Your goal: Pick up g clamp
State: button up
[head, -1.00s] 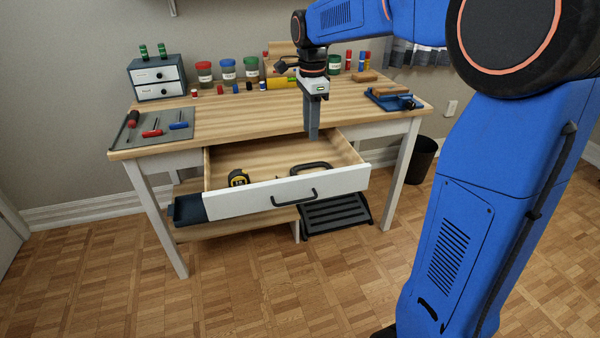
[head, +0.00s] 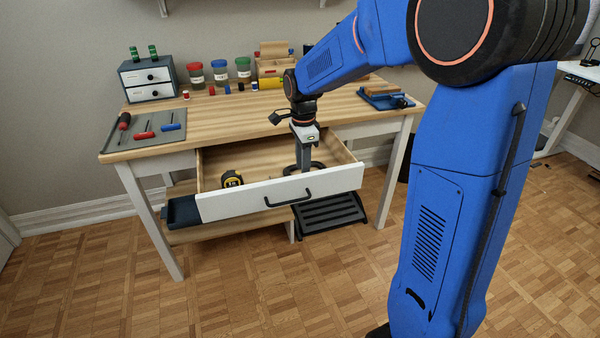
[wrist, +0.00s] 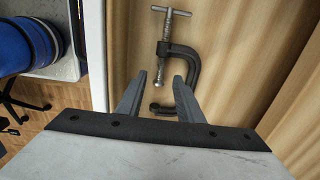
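The dark grey g clamp (head: 319,166) lies in the open desk drawer (head: 342,184), right of its middle. In the wrist view the clamp (wrist: 180,49) lies with its screw and silver T-bar at the top and its C-frame curving to the right. My gripper (head: 303,167) points down into the drawer over the clamp and partly hides it. In the wrist view my gripper (wrist: 159,76) is open, with the clamp's screw between the fingertips. The right finger overlaps the C-frame's opening. I cannot tell whether the fingers touch the clamp.
A tape measure (head: 231,179) lies at the drawer's left. The white drawer front stands near my gripper. The desktop (head: 230,118) above holds jars, a small drawer box (head: 148,78), tools on a grey mat (head: 150,128) and a blue vise-like tool (head: 385,98). The drawer's middle is mostly clear.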

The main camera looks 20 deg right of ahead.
jog(key=shift+f, duration=1.15)
grip_shut()
jog(key=shift+r, duration=0.1)
